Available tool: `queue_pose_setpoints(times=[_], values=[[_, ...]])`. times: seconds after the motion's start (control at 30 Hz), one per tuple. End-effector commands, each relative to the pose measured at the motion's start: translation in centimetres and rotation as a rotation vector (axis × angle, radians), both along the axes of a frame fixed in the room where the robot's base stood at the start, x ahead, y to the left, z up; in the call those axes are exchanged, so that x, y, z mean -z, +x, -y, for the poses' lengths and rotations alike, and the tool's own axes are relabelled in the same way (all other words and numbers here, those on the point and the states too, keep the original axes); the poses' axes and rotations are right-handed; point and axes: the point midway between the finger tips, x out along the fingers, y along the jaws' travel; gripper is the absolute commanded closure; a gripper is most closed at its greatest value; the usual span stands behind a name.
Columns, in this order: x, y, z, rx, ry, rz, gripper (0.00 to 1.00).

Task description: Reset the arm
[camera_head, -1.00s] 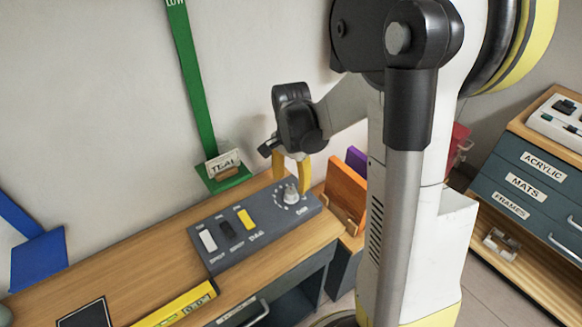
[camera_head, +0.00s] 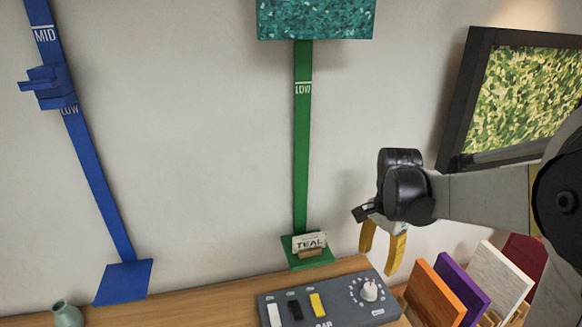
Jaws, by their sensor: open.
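My gripper (camera_head: 382,248) is at the right of the head view, at the end of my arm, which reaches in from the right edge. Its two yellow fingers point down and are apart, with nothing between them. It hangs above the right end of the grey control panel (camera_head: 288,314), near its white knob (camera_head: 369,290). I see clear wall between the fingers and the green stand to their left.
A green stand (camera_head: 302,150) with a TEAL card (camera_head: 309,243) and a blue stand (camera_head: 90,170) stand along the wall. A teal picture (camera_head: 315,18) and a framed picture (camera_head: 520,100) hang above. Coloured panels (camera_head: 436,296) stand at right; a small vase (camera_head: 67,314) is at left.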

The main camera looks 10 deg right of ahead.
Motion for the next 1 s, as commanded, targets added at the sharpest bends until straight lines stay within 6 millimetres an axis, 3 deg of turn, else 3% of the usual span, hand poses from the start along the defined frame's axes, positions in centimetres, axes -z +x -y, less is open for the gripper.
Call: queue_pose_setpoints(times=[0.17,0.4,0.6,0.8,1.0], values=[[-1.4,-1.0,-1.7,-0.11,-0.017,0.052,0.45],[-5.2,-4.9,-7.3,-0.548,-0.119,0.256,0.45],[-6.3,-8.5,-11.1,-0.912,-0.249,0.421,0.45],[-6.2,-10.5,-13.1,-1.13,-0.351,0.517,0.45],[-6.2,-10.8,-13.5,-1.177,-0.377,0.539,0.45]])
